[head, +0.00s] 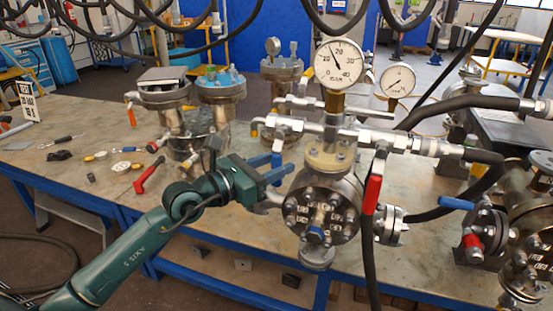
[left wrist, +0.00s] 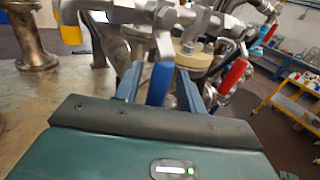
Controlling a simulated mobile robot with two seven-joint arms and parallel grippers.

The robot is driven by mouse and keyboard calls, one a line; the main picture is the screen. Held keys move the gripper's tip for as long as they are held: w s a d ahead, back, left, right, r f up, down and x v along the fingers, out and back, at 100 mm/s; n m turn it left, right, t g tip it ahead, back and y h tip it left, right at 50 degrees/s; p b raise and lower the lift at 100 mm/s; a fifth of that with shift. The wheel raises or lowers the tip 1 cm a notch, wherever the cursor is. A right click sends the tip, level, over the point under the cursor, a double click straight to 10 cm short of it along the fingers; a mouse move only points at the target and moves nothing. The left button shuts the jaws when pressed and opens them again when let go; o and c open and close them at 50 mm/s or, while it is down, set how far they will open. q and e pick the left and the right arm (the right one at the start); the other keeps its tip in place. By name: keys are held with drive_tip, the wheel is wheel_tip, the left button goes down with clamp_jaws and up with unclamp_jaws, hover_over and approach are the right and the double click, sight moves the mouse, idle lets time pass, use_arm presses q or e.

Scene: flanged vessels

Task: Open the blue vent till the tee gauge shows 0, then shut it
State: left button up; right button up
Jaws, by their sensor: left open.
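The large round gauge (head: 338,64) stands on top of the tee pipework (head: 334,132) above the flanged vessel; its needle points up and left, somewhat short of the 20 mark. The blue vent handle (head: 277,160) hangs down at the left of that pipework. It also shows in the left wrist view (left wrist: 158,85), hanging between my fingers. My left gripper (head: 272,168) is open, with a finger on each side of the handle; I see gaps beside the handle and cannot tell whether either finger touches it. My right gripper is out of view.
A red lever (head: 372,194) hangs right of the vessel (head: 325,205). A smaller gauge (head: 397,81) stands behind right. Another blue handle (head: 456,203) is farther right. Loose tools and a red-handled piece (head: 150,175) lie on the bench (head: 75,175). Black hoses hang overhead.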

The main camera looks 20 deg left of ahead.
use_arm(q)
drive_tip(key=shift+w+d, duration=0.25)
drive_tip(key=shift+w, duration=0.05)
drive_tip(key=shift+c, duration=0.2)
clamp_jaws()
